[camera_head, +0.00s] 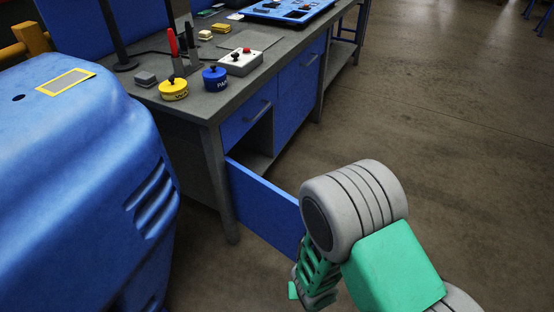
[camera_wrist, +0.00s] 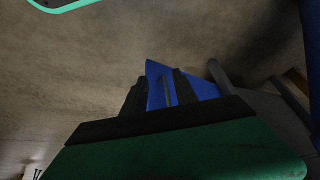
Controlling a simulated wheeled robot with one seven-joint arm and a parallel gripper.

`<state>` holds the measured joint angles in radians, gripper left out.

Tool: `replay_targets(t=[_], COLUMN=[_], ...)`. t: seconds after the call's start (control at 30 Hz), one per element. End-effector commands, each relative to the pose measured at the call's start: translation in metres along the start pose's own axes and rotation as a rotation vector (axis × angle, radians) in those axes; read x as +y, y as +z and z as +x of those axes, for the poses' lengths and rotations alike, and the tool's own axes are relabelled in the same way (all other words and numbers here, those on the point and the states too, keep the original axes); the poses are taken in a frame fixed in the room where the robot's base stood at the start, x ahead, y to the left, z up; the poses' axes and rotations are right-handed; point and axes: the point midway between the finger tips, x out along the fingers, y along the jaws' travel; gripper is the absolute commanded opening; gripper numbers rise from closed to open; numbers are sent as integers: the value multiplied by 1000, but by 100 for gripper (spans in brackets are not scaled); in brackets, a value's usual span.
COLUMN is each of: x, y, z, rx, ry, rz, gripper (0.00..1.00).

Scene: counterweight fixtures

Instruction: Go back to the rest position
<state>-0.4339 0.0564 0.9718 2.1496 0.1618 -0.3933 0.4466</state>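My gripper (camera_head: 314,284) hangs low at the bottom of the head view, beside the outer end of the open blue cabinet door (camera_head: 262,207). Part of the door is hidden behind my arm. In the wrist view, the two dark fingers of my gripper (camera_wrist: 157,94) stand apart, with a gap between them. The blue door (camera_wrist: 156,72) shows beyond and between the fingers, with a thin grey strip in front of it. I see nothing held, and I cannot tell how close the fingers are to the door.
The grey workbench (camera_head: 215,103) carries a yellow weight (camera_head: 174,90), a blue weight (camera_head: 215,78), a white button box (camera_head: 240,62) and a blue tray (camera_head: 288,10). A large blue machine housing (camera_head: 75,190) stands at the left. The floor (camera_head: 450,110) at the right is clear.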

Motion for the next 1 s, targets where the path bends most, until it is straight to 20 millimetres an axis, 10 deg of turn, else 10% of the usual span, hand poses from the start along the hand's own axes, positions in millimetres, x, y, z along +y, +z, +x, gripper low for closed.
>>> replay_targets(t=[0.37,0.57,0.8,1.0], x=[-4,6,38,62], y=[-70,-124,-190,-192], z=[-60,-126,-282,-391], rx=[-13,-32,-60,-96], ry=[10,17,12,8], rz=[21,44,52,20], gripper=[34,34,34,34])
